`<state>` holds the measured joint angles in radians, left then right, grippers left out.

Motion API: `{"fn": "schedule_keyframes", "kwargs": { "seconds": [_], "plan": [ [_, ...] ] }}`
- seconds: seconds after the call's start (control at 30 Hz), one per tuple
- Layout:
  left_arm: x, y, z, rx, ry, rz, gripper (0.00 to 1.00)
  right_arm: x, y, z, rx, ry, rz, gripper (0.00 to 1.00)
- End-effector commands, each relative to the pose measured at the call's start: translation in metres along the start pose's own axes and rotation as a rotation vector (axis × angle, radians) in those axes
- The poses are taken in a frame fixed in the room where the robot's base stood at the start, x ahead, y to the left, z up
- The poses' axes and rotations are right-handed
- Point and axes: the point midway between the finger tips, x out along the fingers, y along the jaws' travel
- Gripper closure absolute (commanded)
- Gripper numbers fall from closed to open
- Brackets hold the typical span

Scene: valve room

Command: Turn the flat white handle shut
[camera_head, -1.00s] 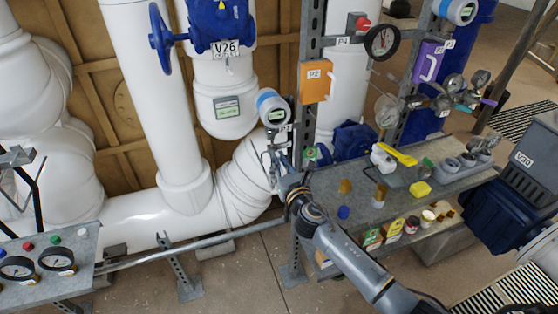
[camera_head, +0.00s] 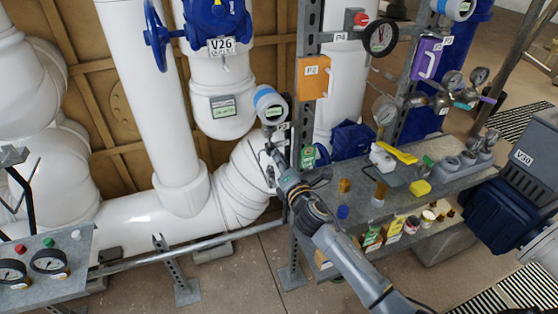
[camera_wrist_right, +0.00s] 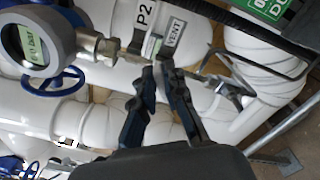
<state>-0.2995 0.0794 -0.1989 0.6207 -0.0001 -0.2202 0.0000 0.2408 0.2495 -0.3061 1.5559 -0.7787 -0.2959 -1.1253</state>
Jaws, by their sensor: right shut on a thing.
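My right gripper (camera_head: 275,162) is at the small vent fitting below the round blue-grey transmitter (camera_head: 269,104), left of the steel post. In the right wrist view my right gripper (camera_wrist_right: 160,72) has its dark fingers nearly together at the thin vent pipework, just below a white VENT tag (camera_wrist_right: 175,33). It is shut on a small part there, which I take to be the flat white handle. The fingers hide most of this part, so its angle cannot be told. The transmitter (camera_wrist_right: 38,38) also shows at the upper left of the wrist view. My left gripper is not in view.
A grey shelf (camera_head: 411,190) with bottles and tools stands right of the post (camera_head: 308,60). An orange box (camera_head: 313,78) hangs on the post. Thick white pipes (camera_head: 135,220) fill the left. A gauge panel (camera_head: 75,268) is at lower left.

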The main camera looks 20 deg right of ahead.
Motion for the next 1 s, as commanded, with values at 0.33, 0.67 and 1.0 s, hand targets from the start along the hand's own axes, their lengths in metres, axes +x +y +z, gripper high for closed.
{"fn": "schedule_keyframes", "kwargs": {
  "seconds": [0.33,0.67,1.0],
  "plan": [
    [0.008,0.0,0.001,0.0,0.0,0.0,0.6,0.0,-0.005,-0.002,0.321,0.0,-0.002,1.0],
    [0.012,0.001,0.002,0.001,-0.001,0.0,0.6,0.0,-0.007,-0.003,0.54,0.0,-0.003,1.0],
    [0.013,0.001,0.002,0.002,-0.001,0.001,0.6,0.0,-0.008,-0.003,0.632,0.0,-0.003,1.0]
  ]
}}
